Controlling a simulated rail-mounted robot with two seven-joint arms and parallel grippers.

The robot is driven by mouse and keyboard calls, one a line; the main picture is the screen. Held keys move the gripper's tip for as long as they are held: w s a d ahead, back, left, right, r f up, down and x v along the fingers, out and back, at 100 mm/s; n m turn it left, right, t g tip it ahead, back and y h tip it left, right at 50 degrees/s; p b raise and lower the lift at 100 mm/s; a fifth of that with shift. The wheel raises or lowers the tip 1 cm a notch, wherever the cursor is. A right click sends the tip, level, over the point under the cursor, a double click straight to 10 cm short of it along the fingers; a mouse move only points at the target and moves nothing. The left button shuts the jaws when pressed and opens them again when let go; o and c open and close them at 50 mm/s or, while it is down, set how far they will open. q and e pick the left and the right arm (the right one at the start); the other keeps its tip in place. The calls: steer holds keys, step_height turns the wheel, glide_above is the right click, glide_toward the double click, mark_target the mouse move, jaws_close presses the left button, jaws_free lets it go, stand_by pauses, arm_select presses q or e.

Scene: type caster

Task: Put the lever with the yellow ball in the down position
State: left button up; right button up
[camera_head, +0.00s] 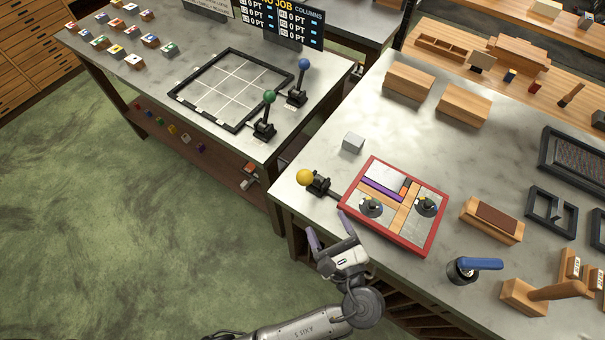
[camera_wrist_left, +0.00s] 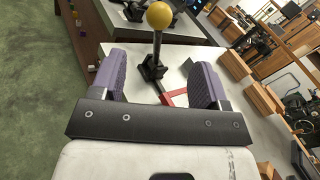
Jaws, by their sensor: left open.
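The lever with the yellow ball (camera_head: 305,177) stands at the near-left edge of the right table, beside the red-framed tray. Its black base (camera_head: 319,184) sits on the table top. In the left wrist view the yellow ball (camera_wrist_left: 159,15) is at the top of a dark stem that rises roughly upright from the base (camera_wrist_left: 152,70). My left gripper (camera_head: 329,230) is open and empty, off the table's near edge and short of the lever. In the wrist view the lever appears between and beyond the two purple fingers. My right gripper is not in view.
The red-framed tray (camera_head: 433,241) with colored bars and two round knobs lies right of the lever. A grey block (camera_head: 353,141) is behind it. Green-ball (camera_head: 269,97) and blue-ball (camera_head: 304,64) levers stand on the left table.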

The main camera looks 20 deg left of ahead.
mark_target(308, 184)
arm_select(q)
steer(key=shift+m, duration=0.5)
steer(key=x, duration=1.4)
